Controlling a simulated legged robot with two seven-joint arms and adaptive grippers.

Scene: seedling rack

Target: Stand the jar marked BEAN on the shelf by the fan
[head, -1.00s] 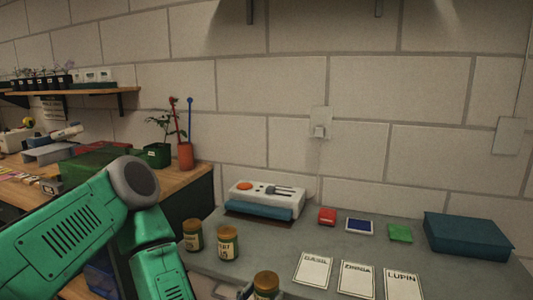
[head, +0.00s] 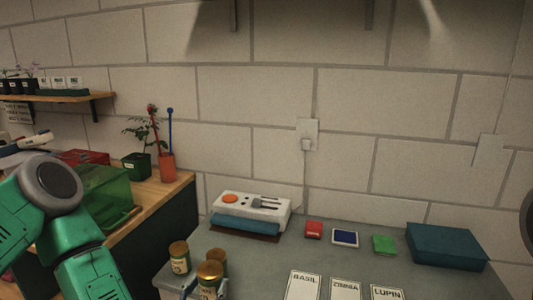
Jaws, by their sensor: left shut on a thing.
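Three jars with gold-brown lids and pale labels are at the lower middle in the head view. One jar (head: 180,258) stands on the grey bench at the left, and a second jar (head: 217,261) stands just right of it. The nearest jar (head: 209,279) is between the fingers of my left gripper (head: 208,291), which is shut on it at the bottom of the picture. I cannot read BEAN on any label. A wooden shelf (head: 62,97) on the wall at upper left holds pots and labelled white boxes. I cannot make out a fan. My right gripper is out of view.
A white device (head: 252,207) with an orange knob sits on the bench (head: 335,262). Red, blue and green squares, a teal box (head: 446,246) and BASIL, ZINNIA, LUPIN cards lie right of it.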

